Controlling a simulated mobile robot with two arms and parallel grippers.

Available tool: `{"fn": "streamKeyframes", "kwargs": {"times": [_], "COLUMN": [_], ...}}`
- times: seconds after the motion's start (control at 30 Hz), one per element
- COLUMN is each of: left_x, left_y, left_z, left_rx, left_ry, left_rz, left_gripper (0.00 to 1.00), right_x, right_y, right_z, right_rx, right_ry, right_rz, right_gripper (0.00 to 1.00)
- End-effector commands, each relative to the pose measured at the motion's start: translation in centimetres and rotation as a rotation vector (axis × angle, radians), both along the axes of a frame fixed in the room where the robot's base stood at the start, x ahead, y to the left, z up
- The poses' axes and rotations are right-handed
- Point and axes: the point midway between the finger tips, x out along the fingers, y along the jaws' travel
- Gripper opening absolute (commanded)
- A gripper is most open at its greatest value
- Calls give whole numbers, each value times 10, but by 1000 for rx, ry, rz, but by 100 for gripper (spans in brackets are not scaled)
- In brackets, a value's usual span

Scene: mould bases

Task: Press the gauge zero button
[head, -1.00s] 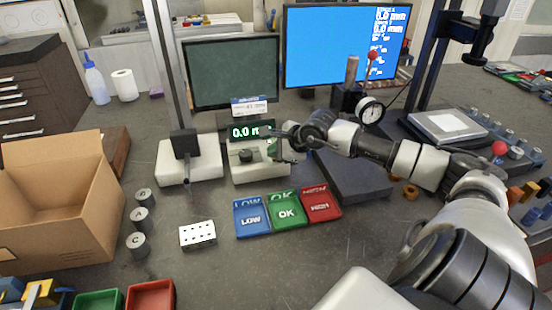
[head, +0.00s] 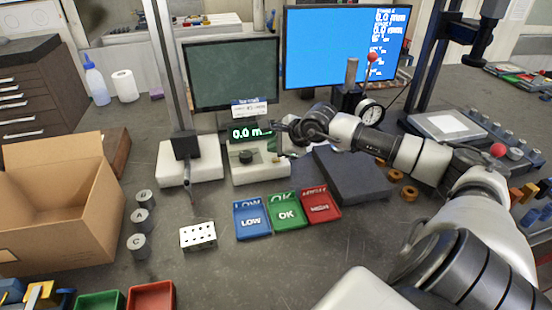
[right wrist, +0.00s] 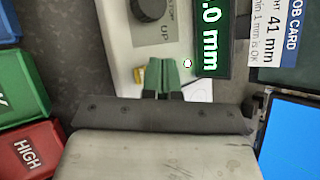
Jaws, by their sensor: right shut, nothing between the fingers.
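The gauge (head: 246,175) is a pale box with a dark knob (head: 246,156) and a lit green display (head: 251,133) reading 0.0 mm. It also shows in the right wrist view, with its knob (right wrist: 149,8) and display (right wrist: 209,45). My right gripper (head: 279,127) is at the display's right side in the head view. In the right wrist view its shut, empty fingers (right wrist: 163,78) are over the gauge's face, between knob and display. A small pale round spot lies beside the fingertips; I cannot tell whether it is the zero button. My left gripper is out of view.
A dark monitor (head: 232,75) stands behind the gauge and a blue screen (head: 330,50) to its right. Blue (head: 252,219), green (head: 287,212) and red (head: 320,206) trays lie in front. A dial indicator (head: 371,113) and dark slab (head: 352,178) are at the right.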

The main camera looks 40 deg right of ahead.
Motion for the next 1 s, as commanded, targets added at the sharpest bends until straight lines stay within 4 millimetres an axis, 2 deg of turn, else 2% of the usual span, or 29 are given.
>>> {"fn": "streamKeyframes", "kwargs": {"times": [0.1, 0.4, 1.0], "left_x": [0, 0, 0], "left_y": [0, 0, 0], "left_z": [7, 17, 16], "left_rx": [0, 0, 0], "left_ry": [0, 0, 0], "left_rz": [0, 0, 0], "left_gripper": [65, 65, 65], "right_x": [0, 0, 0], "right_y": [0, 0, 0], "right_z": [15, 42, 42], "right_rx": [0, -1, 0], "right_ry": [-2, -1, 0], "right_rz": [1, 0, 0], "right_gripper": [0, 0, 0]}}
